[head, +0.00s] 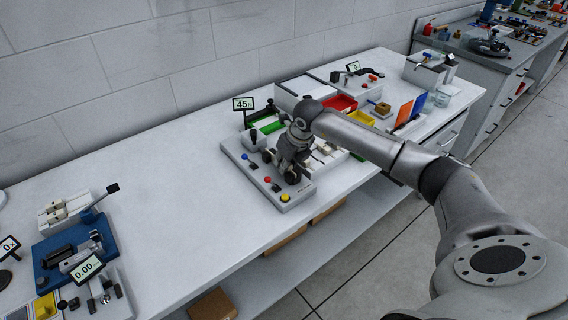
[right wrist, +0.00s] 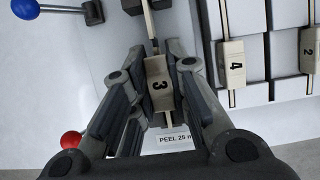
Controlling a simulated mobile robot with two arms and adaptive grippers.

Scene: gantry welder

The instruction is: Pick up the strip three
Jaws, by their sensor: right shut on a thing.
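Strip three, with a cream tag marked 3 (right wrist: 158,88), sits between the fingers of my right gripper (right wrist: 160,72) in the right wrist view. The fingers are shut on the tag from both sides, and a thin strip runs up from it. In the head view my right gripper (head: 292,174) points down over the grey bench device (head: 240,160), and it hides strip three there. I cannot tell whether the strip touches the device. My left gripper is not in view.
Strips tagged 4 (right wrist: 235,64) and 2 (right wrist: 308,50) lie close by on white blocks. A blue-knobbed lever (right wrist: 26,9) and a red knob (right wrist: 71,139) are near the fingers. A small display (head: 243,103) stands behind the device.

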